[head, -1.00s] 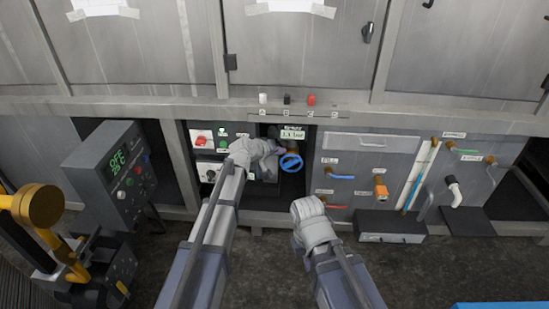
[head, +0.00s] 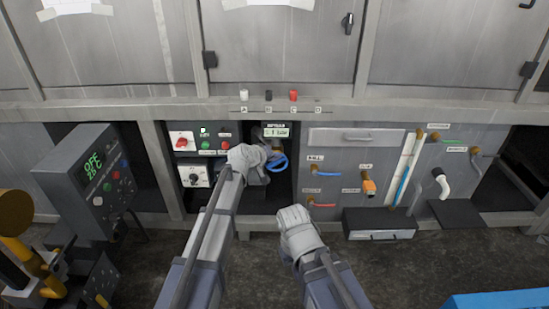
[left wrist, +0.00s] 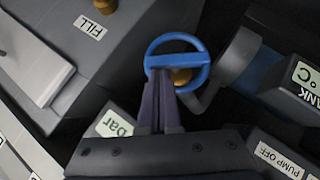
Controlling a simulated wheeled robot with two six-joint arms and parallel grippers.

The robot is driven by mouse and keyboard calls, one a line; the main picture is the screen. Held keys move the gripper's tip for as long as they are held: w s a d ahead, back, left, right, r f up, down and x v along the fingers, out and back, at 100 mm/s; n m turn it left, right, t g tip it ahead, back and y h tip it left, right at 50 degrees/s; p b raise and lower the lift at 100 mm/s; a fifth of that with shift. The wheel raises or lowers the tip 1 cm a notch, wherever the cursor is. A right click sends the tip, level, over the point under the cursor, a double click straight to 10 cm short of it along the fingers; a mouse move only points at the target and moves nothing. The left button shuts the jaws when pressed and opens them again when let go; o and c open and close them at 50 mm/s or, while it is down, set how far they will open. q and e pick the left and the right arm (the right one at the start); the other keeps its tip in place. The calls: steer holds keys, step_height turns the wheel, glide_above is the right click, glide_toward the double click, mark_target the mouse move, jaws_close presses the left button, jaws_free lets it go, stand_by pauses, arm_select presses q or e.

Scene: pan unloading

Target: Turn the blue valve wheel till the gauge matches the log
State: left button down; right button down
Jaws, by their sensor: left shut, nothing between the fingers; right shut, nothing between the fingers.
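The blue valve wheel (head: 284,163) sits in the dark recess under the gauge. In the left wrist view the wheel (left wrist: 178,38) is a ring with a brass hub. My left gripper (head: 262,160) is at its left side, partly hiding it. In the left wrist view its shut fingers (left wrist: 160,80) overlap the wheel's near rim and reach close to the hub; I cannot tell whether they touch. The gauge display (head: 276,131) seems to read about 1.1 bar. My right gripper (head: 296,222) is shut and empty, below and in front of the recess. I cannot make out the log.
A switch panel (head: 197,160) borders the recess on the left. A panel with pipes and taps (head: 365,165) is at right, above a black box (head: 378,222). Blank-looking papers (head: 75,9) hang above.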

mark_target(285, 159)
arm_select(q)
steer(key=shift+d+m+y+p, duration=0.35)
steer(key=shift+m+y+p, duration=0.05)
steer(key=shift+y+p, duration=0.15)
steer(key=d+m+y, duration=0.1)
steer(key=y, duration=0.1)
steer(key=d+m+y+p, duration=0.1)
steer(key=shift+f+y, duration=0.3)
steer(key=shift+y, duration=0.05)
steer(key=shift+d+f, duration=0.25)
steer(key=shift+d, duration=0.1)
stand_by(0.7)
